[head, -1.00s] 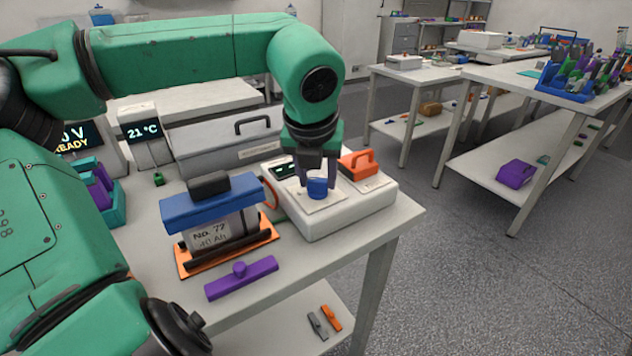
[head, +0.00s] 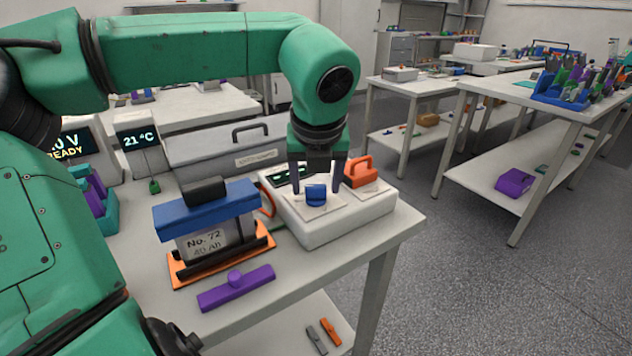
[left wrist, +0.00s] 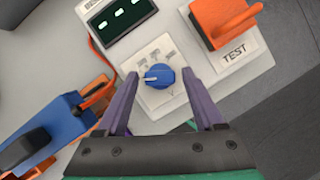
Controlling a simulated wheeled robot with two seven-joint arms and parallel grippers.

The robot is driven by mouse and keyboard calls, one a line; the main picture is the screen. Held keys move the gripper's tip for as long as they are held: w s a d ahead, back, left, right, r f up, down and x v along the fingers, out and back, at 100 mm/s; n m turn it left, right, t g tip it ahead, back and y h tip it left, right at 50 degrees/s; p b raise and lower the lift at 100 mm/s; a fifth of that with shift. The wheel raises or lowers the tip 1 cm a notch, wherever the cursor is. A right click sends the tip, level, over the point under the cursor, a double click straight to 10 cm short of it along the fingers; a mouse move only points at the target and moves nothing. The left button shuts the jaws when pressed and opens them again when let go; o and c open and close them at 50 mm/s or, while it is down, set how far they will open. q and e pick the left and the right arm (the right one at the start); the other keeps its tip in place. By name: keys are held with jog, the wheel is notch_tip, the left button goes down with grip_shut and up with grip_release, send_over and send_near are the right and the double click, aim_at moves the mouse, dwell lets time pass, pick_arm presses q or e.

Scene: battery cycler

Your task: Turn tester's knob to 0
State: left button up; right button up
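The tester (head: 335,226) is a white box at the right end of the bench. Its blue knob (head: 316,195) sits on a pale plate with small markings; the knob also shows in the left wrist view (left wrist: 159,76), where its white pointer end faces left. The markings are too small to read. My left gripper (head: 317,188) points down over the knob. In the left wrist view its two purple fingers (left wrist: 168,85) stand apart on either side of the knob, with gaps between. The right gripper is not in view.
An orange handle marked TEST (left wrist: 221,20) stands close right of the knob, and a dark display (left wrist: 120,15) lies behind it. A blue-topped battery (head: 207,225) on an orange tray and a purple bar (head: 236,288) are to the left.

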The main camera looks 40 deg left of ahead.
pick_arm(q)
jog(key=shift+r, duration=0.1)
jog(key=p+v, duration=0.1)
jog(key=v, duration=1.3)
jog(key=shift+r, duration=0.2)
